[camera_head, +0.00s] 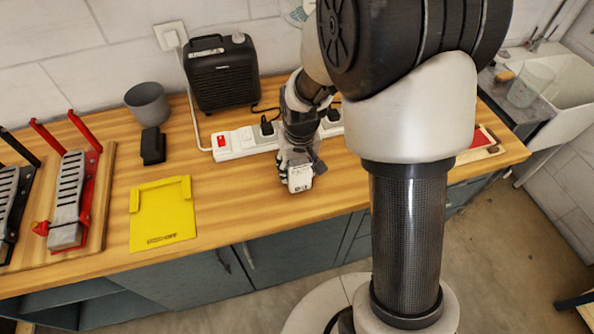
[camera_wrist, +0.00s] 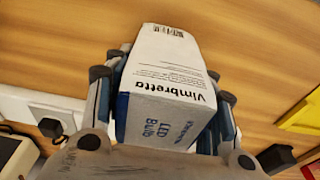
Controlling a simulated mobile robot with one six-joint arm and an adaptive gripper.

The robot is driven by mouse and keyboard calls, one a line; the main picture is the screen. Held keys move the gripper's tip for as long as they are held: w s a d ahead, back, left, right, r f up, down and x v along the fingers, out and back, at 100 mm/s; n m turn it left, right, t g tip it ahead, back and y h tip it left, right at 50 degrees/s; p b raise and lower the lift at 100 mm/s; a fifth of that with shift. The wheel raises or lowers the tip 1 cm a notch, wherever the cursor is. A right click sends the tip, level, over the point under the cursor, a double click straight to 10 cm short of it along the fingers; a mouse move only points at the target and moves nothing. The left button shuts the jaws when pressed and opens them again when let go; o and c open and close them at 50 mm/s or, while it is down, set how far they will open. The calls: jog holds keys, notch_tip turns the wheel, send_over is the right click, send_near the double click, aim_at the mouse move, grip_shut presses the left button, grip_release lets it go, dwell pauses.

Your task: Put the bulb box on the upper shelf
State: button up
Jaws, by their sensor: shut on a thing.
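The bulb box (camera_wrist: 165,75) is white with blue sides and reads "Vimbretta" and "LED Bulb" in the wrist view. My gripper (camera_wrist: 165,110) is shut on it, with a finger along each side. In the head view the box (camera_head: 300,179) is at the end of my gripper (camera_head: 297,163), over the front part of the wooden bench top (camera_head: 255,200). I cannot tell whether the box touches the bench. The upper shelf is not clearly in view.
A white power strip (camera_head: 237,143) with plugs lies behind the box. A black speaker-like unit (camera_head: 222,75), a grey cup (camera_head: 148,104) and a small black block (camera_head: 152,146) stand further left. A sink (camera_head: 565,90) is at right.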

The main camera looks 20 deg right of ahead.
jog(key=shift+f, duration=0.6)
jog(key=shift+f, duration=0.15)
jog(key=o, duration=1)
